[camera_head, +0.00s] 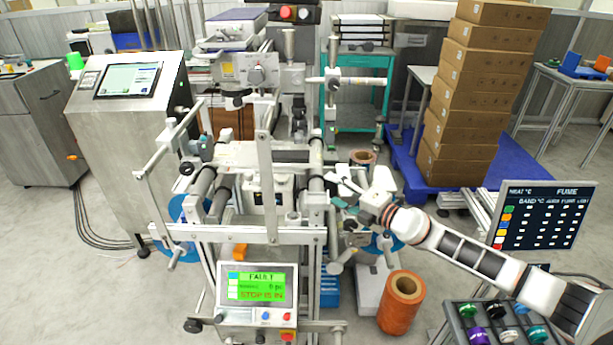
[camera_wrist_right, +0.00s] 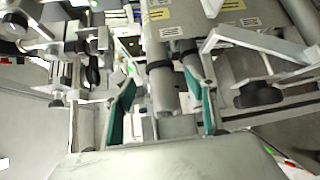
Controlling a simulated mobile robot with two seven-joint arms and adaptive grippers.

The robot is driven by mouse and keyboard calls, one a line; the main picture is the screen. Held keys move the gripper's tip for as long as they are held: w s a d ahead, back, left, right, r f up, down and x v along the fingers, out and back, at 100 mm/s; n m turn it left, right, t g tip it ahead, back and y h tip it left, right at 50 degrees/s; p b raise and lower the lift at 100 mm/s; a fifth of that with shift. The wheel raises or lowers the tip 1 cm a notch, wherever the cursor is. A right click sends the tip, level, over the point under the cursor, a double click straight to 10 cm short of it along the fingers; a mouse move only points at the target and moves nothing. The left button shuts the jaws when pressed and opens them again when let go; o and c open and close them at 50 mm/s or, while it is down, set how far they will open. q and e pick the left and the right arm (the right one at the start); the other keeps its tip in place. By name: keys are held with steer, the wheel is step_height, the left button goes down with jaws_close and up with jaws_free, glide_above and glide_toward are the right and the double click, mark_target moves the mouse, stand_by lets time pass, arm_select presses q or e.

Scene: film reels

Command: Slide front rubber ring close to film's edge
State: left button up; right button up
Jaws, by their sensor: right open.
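My right gripper (camera_head: 350,195) reaches in from the right to the right side of the metal film machine (camera_head: 245,152). It is open: in the right wrist view its two teal-padded fingers (camera_wrist_right: 161,108) stand apart with nothing held between them. Beyond and between them are grey rollers (camera_wrist_right: 163,90). A dark band that looks like a rubber ring (camera_wrist_right: 159,66) is around one roller, and a second dark band (camera_wrist_right: 186,53) is around the roller beside it. The gripper appears apart from both. I cannot clearly make out the film's edge. My left gripper is not in view.
A black knob (camera_wrist_right: 259,95) and metal brackets sit close to the right finger in the wrist view. A control panel (camera_head: 257,291) reading FAULT stands in front. An orange roll (camera_head: 402,301) stands at the lower right. Stacked boxes (camera_head: 470,100) stand behind.

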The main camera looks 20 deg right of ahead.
mark_target(324, 185)
steer(key=shift+w+a+f, duration=0.1)
steer(key=shift+w+a, duration=0.1)
steer(key=shift+w, duration=0.2)
steer(key=b+x, duration=0.2)
steer(key=x, duration=0.3)
steer(key=shift+w+a+f, duration=0.15)
steer(key=shift+w+a, duration=0.25)
steer(key=shift+w, duration=0.1)
steer(key=shift+w+a, duration=0.1)
steer(key=shift+w, duration=0.1)
jaws_close()
steer(key=w+b, duration=0.2)
steer(key=shift+w+d+f+b, duration=0.2)
steer(key=shift+w+d+b, duration=0.2)
steer(key=shift+w+d+r, duration=0.1)
steer(key=shift+w, duration=0.2)
steer(key=shift+w+r, duration=0.1)
steer(key=shift+r, duration=0.1)
jaws_free()
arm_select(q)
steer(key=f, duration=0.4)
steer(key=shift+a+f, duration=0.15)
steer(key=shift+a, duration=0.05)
